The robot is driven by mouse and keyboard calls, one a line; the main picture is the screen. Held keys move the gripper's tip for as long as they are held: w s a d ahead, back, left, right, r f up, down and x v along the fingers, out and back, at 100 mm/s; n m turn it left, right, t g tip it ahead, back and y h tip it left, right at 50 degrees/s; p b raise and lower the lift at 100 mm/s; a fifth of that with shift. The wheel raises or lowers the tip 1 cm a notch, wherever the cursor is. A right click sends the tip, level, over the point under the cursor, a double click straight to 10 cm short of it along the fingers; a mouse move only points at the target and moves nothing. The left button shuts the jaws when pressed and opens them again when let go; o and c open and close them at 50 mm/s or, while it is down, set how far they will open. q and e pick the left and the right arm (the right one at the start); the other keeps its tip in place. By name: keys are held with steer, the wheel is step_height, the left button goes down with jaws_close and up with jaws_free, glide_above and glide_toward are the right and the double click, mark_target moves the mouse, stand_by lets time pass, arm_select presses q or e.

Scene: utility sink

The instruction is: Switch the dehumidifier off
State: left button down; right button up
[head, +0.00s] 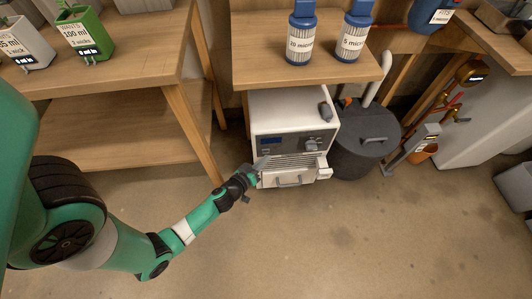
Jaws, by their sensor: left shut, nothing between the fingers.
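The dehumidifier is most likely the white box-shaped unit (291,120) on the floor under the middle wooden table. Its front has a dark control panel with a small blue display (271,140) and a dark knob (314,142). Below the panel are a slatted vent and a drawer-like part with a handle (289,182). My left gripper (258,166) is shut and empty at the left side of the unit's front, near the vent. I cannot tell whether it touches the unit. My right gripper is not in view.
A dark lidded bin (366,138) stands close to the unit's right. The table (290,66) above carries two blue-capped filter cartridges. A wooden shelf (130,128) stands at left, with its leg near my left forearm. The floor (340,240) in front is clear.

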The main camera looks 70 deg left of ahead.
arm_select(q)
steer(key=d+b, duration=0.3)
steer(key=s+d+b, duration=0.1)
steer(key=d+b, duration=0.1)
steer(key=b, duration=0.1)
steer(key=shift+s+d, duration=0.2)
steer(key=shift+d, duration=0.2)
